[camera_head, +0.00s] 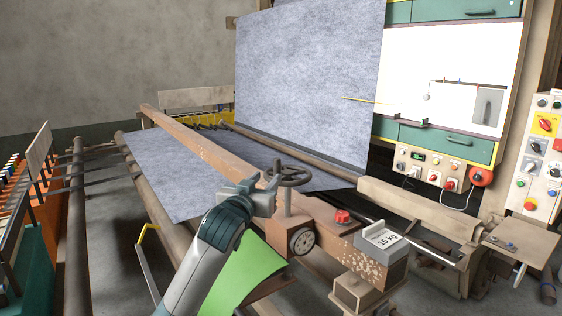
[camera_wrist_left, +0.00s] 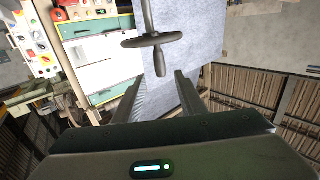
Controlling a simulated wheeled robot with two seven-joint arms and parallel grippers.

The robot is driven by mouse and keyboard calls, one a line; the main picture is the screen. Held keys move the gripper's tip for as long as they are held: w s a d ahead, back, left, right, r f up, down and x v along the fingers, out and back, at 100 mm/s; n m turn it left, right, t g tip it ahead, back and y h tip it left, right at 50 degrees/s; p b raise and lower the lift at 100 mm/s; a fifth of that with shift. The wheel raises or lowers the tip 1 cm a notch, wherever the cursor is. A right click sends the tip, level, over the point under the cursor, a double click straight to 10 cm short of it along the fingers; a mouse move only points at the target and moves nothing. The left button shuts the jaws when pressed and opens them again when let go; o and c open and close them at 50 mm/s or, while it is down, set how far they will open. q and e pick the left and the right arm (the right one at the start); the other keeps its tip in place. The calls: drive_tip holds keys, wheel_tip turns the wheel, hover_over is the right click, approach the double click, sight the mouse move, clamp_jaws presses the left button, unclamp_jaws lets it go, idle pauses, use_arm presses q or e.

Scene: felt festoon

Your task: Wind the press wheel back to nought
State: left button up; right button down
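The press wheel (camera_head: 288,176) is a dark spoked handwheel lying level on an upright post above the wooden press beam. My right gripper is out of view.
A block marked 15 kg (camera_head: 380,246) and a red knob (camera_head: 342,216) sit on the beam to the right. Green felt (camera_head: 245,270) hangs below my left arm. Grey felt (camera_head: 310,80) hangs behind. A control panel (camera_head: 432,170) stands at the right.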

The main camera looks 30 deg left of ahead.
use_arm(q)
drive_tip(key=p+x, duration=0.5)
drive_tip(key=x, duration=0.9)
drive_tip(key=shift+w, duration=0.25)
drive_tip(key=shift+f, duration=0.1)
drive_tip(key=shift+c, duration=0.6)
clamp_jaws()
